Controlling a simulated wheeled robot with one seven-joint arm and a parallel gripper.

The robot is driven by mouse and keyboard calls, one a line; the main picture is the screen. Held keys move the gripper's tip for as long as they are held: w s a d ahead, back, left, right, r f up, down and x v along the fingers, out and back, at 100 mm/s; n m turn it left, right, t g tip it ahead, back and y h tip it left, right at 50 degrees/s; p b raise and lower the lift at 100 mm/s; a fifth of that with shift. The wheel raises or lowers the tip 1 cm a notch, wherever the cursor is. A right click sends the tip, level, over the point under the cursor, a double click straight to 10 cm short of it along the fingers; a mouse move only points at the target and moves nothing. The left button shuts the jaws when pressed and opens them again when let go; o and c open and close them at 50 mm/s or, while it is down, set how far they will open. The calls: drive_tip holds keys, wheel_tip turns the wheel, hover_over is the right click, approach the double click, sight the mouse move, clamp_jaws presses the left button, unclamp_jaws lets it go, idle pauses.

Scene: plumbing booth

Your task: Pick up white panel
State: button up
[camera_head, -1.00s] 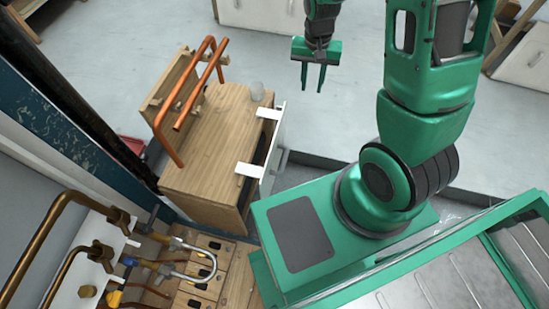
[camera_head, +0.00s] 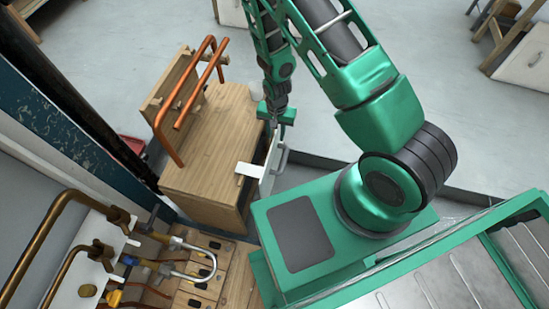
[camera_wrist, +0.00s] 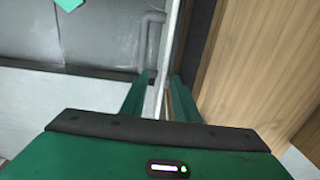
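The white panel (camera_head: 269,166) hangs upright on the right side of the wooden cabinet (camera_head: 205,150), with a white tab (camera_head: 249,170) over the cabinet top. A grey handle (camera_head: 282,160) is on its outer face. My gripper (camera_head: 271,122) is at the panel's far upper end and hides the other tab. In the wrist view, the panel (camera_wrist: 171,45) appears edge-on as a thin pale strip. The fingers of my gripper (camera_wrist: 164,90) lie on either side of it, spread apart and open. Contact cannot be told.
Bent copper pipes (camera_head: 190,100) on a wooden stand rise from the cabinet's left part. More pipes and valves (camera_head: 170,255) are at lower left. A dark post (camera_head: 75,100) stands left of the cabinet.

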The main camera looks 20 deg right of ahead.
wheel_tip(320, 180, down, 9)
drive_tip(key=shift+w+f, duration=0.15)
drive_tip(key=shift+w, duration=0.2)
idle(0.4)
drive_tip(key=shift+d+f, duration=0.1)
drive_tip(key=shift+f, duration=0.15)
idle(0.5)
drive_tip(key=shift+c, duration=0.3)
clamp_jaws()
idle(1.1)
